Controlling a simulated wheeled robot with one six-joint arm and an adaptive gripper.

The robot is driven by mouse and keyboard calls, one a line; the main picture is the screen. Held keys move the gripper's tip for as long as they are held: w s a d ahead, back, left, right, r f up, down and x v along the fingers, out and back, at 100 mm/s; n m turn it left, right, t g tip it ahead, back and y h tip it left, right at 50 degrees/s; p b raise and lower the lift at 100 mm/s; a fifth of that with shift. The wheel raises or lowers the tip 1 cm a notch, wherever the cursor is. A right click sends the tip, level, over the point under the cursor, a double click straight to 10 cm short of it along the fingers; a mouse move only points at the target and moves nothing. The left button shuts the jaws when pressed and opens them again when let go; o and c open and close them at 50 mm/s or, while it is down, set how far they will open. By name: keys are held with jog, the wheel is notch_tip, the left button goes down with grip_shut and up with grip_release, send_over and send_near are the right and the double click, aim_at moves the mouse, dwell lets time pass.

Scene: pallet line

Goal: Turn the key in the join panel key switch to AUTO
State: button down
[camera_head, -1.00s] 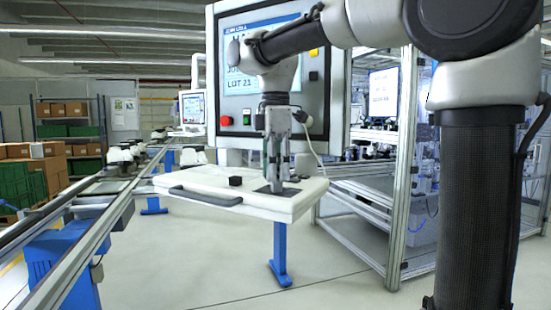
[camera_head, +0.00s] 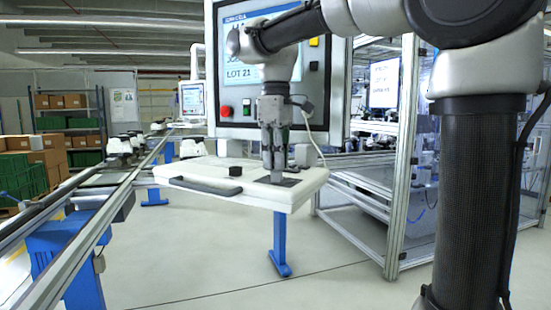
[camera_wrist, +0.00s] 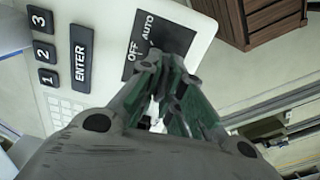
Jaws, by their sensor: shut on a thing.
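The join panel (camera_head: 230,117) stands upright with a lit screen, and its white desk-like shelf (camera_head: 215,170) juts forward below. A dark key switch plate (camera_head: 290,182) lies at the right of the shelf. In the wrist view the plate (camera_wrist: 172,38) carries the words OFF and AUTO. My gripper (camera_head: 278,172) points down at this plate and is shut on the key. It also shows in the wrist view (camera_wrist: 170,68), its fingers covering the switch. The key itself and the way it points are hidden by the fingers.
A small black block (camera_head: 235,171) and a dark handle bar (camera_head: 203,185) are on the shelf. A red button (camera_head: 225,111) is on the panel face. The wrist view shows an ENTER key (camera_wrist: 81,59). A conveyor (camera_head: 75,225) runs left; a framed cell (camera_head: 394,200) stands right.

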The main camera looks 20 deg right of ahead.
jog(key=shift+m, duration=1.1)
jog(key=m, duration=0.6)
jog(key=shift+d+m, duration=0.1)
jog(key=shift+m, duration=0.3)
jog(key=c, duration=2)
grip_release()
jog(key=shift+m, duration=0.5)
jog(key=o, duration=1)
jog(key=shift+r, duration=0.15)
jog(key=shift+r, duration=3.35)
